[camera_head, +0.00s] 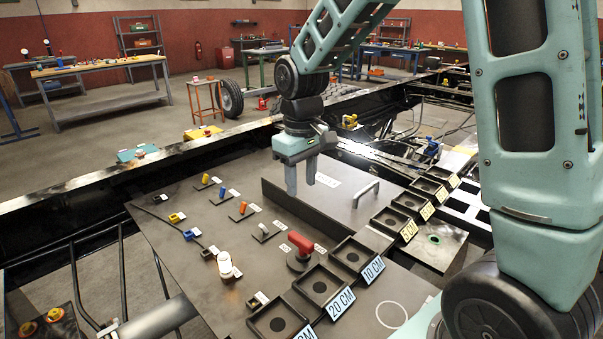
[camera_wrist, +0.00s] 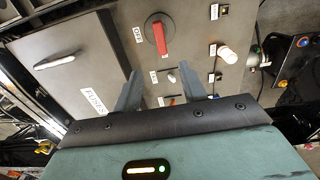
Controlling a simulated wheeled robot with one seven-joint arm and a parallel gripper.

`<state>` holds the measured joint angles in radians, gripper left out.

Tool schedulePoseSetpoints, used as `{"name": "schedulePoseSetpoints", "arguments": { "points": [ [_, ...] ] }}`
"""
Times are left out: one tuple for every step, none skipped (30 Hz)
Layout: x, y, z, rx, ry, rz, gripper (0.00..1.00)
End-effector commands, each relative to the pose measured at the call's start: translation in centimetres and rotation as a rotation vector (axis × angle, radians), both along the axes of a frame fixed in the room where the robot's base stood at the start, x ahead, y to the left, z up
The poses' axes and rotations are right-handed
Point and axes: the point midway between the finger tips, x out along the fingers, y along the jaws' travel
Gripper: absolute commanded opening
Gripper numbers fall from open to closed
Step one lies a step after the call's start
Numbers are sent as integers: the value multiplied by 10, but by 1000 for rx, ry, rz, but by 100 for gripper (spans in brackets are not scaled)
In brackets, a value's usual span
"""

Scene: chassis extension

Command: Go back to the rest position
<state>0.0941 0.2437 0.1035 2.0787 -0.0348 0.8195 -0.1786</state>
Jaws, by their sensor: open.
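My gripper (camera_head: 301,178) hangs from my teal arm above the dark control panel (camera_head: 200,255), with its fingers pointing down. Its two grey fingers are apart with nothing between them. In the wrist view my gripper (camera_wrist: 168,92) shows the same open fingers over the panel. The red rotary switch (camera_head: 300,245) stands on the panel, below the gripper in the picture; it also shows in the wrist view (camera_wrist: 160,38). The fuses cover with its grey handle (camera_head: 365,192) lies flat to the right of the gripper.
Several black trays (camera_head: 325,284) with length labels line the panel's right edge. A white knob (camera_head: 225,264) and small coloured switches (camera_head: 205,179) stand on the panel. Black chassis rails (camera_head: 130,170) border it. Workbenches (camera_head: 100,66) stand farther back.

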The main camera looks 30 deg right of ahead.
Motion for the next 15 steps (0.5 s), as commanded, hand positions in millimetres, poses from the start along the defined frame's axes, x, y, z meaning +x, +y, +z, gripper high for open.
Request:
{"name": "schedulePoseSetpoints", "arguments": {
  "points": [
    [0,0,6,-1,-2,0,42],
    [0,0,8,-1,-2,0,42],
    [0,0,11,0,-1,0,42],
    [0,0,12,0,0,0,42],
    [0,0,13,0,1,0,42],
    [-1,0,14,0,1,0,42],
    [0,0,14,1,1,0,42],
    [0,0,15,1,1,0,42],
    [0,0,15,1,1,0,42],
    [0,0,15,1,1,0,42],
    [0,0,15,1,1,0,42],
    [0,0,15,1,1,0,42],
    [0,0,15,1,1,0,42],
    [0,0,15,1,1,0,42],
    [0,0,14,1,1,0,42]
  ]
}}
